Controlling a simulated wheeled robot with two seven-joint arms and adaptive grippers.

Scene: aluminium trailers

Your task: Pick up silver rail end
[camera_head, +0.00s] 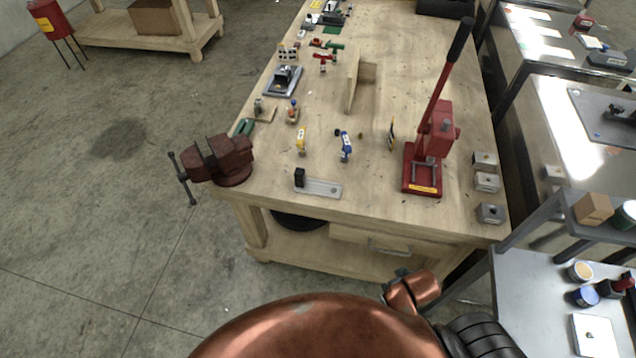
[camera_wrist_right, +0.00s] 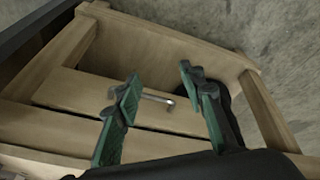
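Three small silver-grey metal blocks stand in a column at the right edge of the wooden workbench: a back one (camera_head: 484,160), a middle one (camera_head: 487,182) and a front one (camera_head: 490,213) near the corner. A flat silver plate (camera_head: 322,188) with a black upright piece at its left end lies near the front edge. I cannot tell for sure which of these is the rail end. My right gripper (camera_wrist_right: 158,88) is open and empty in the right wrist view, with the bench's front and a drawer handle beyond it. My left gripper is not in view.
A red lever press (camera_head: 428,165) stands left of the blocks. A red vise (camera_head: 222,162) is at the bench's left corner. Small figures, including a blue one (camera_head: 346,147), stand mid-bench. A grey shelf cart (camera_head: 530,275) is close at the right. The front middle of the bench top is fairly clear.

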